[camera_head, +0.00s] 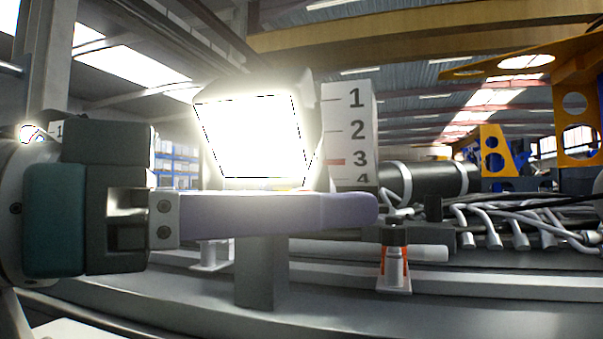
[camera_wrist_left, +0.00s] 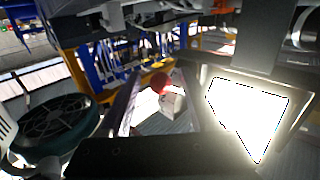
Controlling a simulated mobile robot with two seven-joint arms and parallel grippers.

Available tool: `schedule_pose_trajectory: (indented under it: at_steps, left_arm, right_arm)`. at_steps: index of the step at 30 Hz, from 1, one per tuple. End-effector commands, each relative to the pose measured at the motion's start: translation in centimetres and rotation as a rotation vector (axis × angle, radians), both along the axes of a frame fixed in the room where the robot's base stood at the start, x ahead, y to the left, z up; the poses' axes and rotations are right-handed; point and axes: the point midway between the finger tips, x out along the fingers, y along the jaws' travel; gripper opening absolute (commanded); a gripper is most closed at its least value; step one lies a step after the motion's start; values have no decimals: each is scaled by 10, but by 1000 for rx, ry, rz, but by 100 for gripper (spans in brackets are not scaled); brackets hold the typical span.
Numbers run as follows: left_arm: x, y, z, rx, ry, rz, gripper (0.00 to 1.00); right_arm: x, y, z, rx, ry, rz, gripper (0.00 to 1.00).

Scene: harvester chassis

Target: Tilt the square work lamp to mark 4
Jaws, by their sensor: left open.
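The square work lamp (camera_head: 252,138) glows white in the middle of the head view, above a grey post. It also shows lit in the left wrist view (camera_wrist_left: 247,115). A white scale plate (camera_head: 352,115) with numbers 1 to 4 stands just right of it. A red bar lies beside the 3; I cannot tell if it is a pointer. The 4 is partly hidden at its bottom. My left gripper (camera_head: 368,209) is open, its fingers reaching right across the front of the lamp's lower edge. Contact with the lamp cannot be told. My right gripper is not in view.
A small orange-and-white fixture (camera_head: 395,265) stands on the chassis right of the post. White hoses (camera_head: 520,222) and a dark cylinder (camera_head: 430,180) are at right.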

Motion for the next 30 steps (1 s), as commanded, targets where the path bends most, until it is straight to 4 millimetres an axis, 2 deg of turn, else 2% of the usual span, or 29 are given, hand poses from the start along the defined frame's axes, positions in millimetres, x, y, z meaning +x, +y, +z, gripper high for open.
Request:
schedule_pose_trajectory:
  at_steps: [6, 22, 30]
  left_arm:
    - [0, 0, -1, 0, 0, 0, 62]
    - [0, 0, -1, 0, 1, 0, 2]
    - [0, 0, 0, 0, 1, -1, 0]
  right_arm:
    - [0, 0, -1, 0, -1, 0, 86]
    - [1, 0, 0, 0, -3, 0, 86]
    - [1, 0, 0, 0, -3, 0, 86]
